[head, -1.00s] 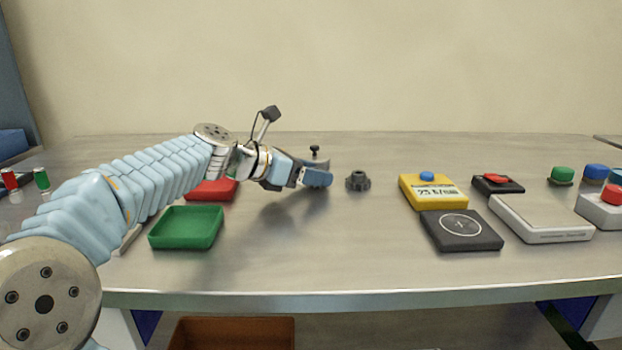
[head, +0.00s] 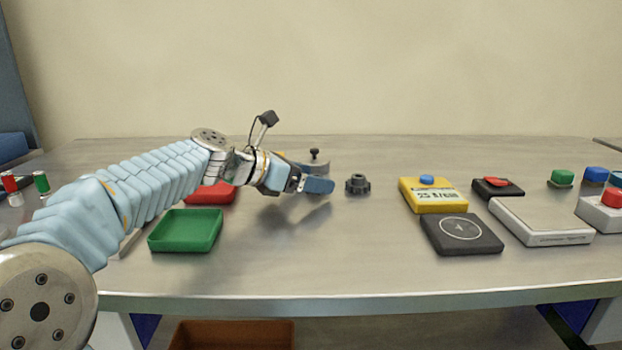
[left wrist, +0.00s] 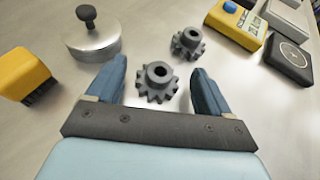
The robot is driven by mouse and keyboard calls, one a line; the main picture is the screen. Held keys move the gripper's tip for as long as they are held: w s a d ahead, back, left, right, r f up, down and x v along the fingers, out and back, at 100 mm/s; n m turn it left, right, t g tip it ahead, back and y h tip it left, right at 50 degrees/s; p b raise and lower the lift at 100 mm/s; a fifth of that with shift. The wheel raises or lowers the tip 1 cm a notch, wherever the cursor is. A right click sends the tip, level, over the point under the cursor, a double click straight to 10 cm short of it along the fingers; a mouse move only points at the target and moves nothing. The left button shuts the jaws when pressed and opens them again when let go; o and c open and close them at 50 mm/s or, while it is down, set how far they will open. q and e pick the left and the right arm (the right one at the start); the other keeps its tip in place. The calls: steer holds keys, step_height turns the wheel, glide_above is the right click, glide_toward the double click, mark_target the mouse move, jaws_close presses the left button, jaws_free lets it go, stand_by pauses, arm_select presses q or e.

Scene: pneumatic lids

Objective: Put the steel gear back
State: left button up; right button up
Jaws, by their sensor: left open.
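Two dark grey toothed gears show in the left wrist view. The near gear (left wrist: 157,82) appears between the fingers of my left gripper (left wrist: 158,70), with a gap on each side; its height relative to the fingertips is hard to judge. The far gear (left wrist: 187,44) stands just beyond the right fingertip, and in the head view this gear (head: 357,184) is right of the gripper. In the head view my left gripper (head: 319,186) hides the near gear. The gripper is open and low over the table. I cannot tell by material which gear is steel. My right gripper is out of view.
A round metal piece with a black knob (left wrist: 92,40) and a yellow brush (left wrist: 24,74) are close by. Green (head: 186,231) and red (head: 209,193) trays lie left. A yellow meter (head: 433,196), black pad (head: 461,234) and scale (head: 541,218) are right. The centre front is clear.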

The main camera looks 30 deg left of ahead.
arm_select(q)
steer(key=v, duration=1.1)
steer(key=shift+s+a, duration=0.15)
steer(key=shift+s, duration=0.1)
